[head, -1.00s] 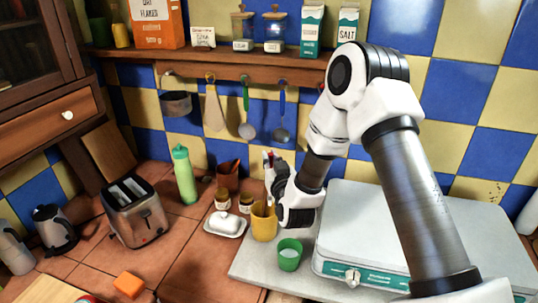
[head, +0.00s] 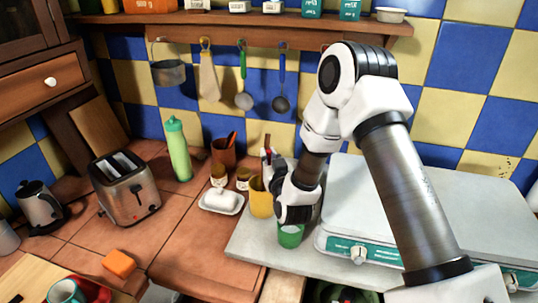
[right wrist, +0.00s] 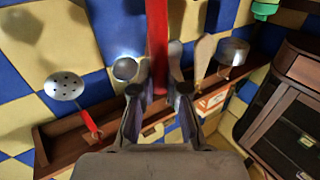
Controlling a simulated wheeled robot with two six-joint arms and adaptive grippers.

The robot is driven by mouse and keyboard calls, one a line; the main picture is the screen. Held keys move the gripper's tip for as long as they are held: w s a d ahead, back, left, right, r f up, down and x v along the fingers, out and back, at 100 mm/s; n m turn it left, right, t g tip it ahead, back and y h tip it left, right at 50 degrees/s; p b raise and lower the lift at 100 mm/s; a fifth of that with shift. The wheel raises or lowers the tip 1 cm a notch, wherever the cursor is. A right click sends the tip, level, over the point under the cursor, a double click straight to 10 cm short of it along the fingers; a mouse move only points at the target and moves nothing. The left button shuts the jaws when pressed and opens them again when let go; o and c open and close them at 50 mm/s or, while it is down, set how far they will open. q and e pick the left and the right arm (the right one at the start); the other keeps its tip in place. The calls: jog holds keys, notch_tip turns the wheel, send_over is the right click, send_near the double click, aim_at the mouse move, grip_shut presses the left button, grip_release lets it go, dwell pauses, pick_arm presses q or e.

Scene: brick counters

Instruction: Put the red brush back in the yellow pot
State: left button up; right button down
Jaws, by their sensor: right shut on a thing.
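The red brush (right wrist: 157,45) is held upright between the fingers of my right gripper (right wrist: 160,98) in the right wrist view. In the head view, a bit of red (head: 266,142) shows above the right gripper (head: 270,162). The yellow pot (head: 260,200) stands on the counter just below and slightly left of this gripper. Part of its rim is hidden behind the gripper and wrist. I cannot tell whether the brush's lower end is inside the pot. My left gripper is not in view.
A green cup (head: 290,237) stands right of the pot, partly behind my wrist. A white butter dish (head: 221,201), small jars and a brownish-red pot (head: 223,155) are to the left. Utensils hang on the wall behind.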

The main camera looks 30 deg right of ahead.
jog(key=shift+f, duration=0.3)
jog(key=c, duration=1.1)
grip_release()
jog(key=v, duration=1.2)
